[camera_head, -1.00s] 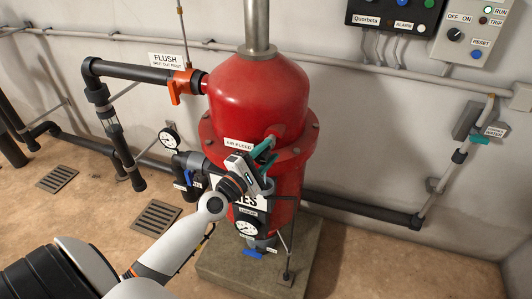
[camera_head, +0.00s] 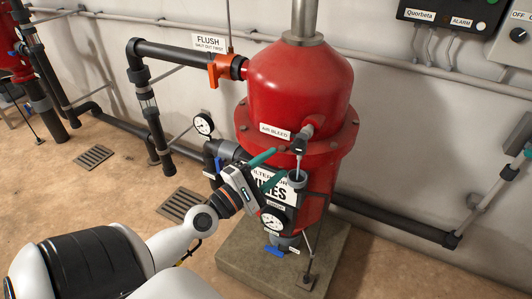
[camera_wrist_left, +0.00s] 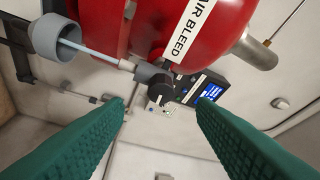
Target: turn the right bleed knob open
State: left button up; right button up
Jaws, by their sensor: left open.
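The right bleed knob (camera_head: 298,147) is a small black knob on the fitting below the AIR BLEED label of the big red filter (camera_head: 298,90). In the left wrist view the knob (camera_wrist_left: 160,88) lies ahead, between the lines of my fingers. A thin pale blue line, looking like water, runs from the fitting's spout into a grey cup (camera_head: 298,180); the cup also shows in the left wrist view (camera_wrist_left: 52,38). My left gripper (camera_head: 273,169) is open and empty, apart from the knob, to its lower left. My right gripper is not in view.
A pressure gauge (camera_head: 271,222) and a blue-handled valve (camera_head: 273,251) sit below my gripper. An orange flush valve (camera_head: 222,70) is at upper left. Part of another red filter (camera_head: 12,62) shows at the far left. The concrete plinth (camera_head: 240,262) carries the filter.

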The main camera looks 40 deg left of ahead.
aim_at(295, 147)
pick_arm(q)
jog(key=shift+s+a+f, duration=0.1)
jog(key=shift+s, duration=0.7)
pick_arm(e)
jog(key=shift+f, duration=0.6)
pick_arm(q)
jog(key=s+d+r+m+g+y+p, duration=0.2)
jog(key=d+m+y+p, duration=0.3)
jog(key=m, duration=1.2)
jog(key=shift+y, duration=0.7)
jog(key=x, duration=0.3)
jog(key=p+x, duration=0.1)
jog(key=x, duration=0.3)
jog(key=a+p+x, duration=0.1)
jog(key=x, duration=0.2)
jog(key=shift+w+a+r, duration=0.15)
jog(key=shift+w, duration=0.05)
jog(key=shift+w+a, duration=0.15)
jog(key=shift+w, duration=0.5)
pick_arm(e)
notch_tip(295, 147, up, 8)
pick_arm(q)
jog(key=shift+c, duration=0.3)
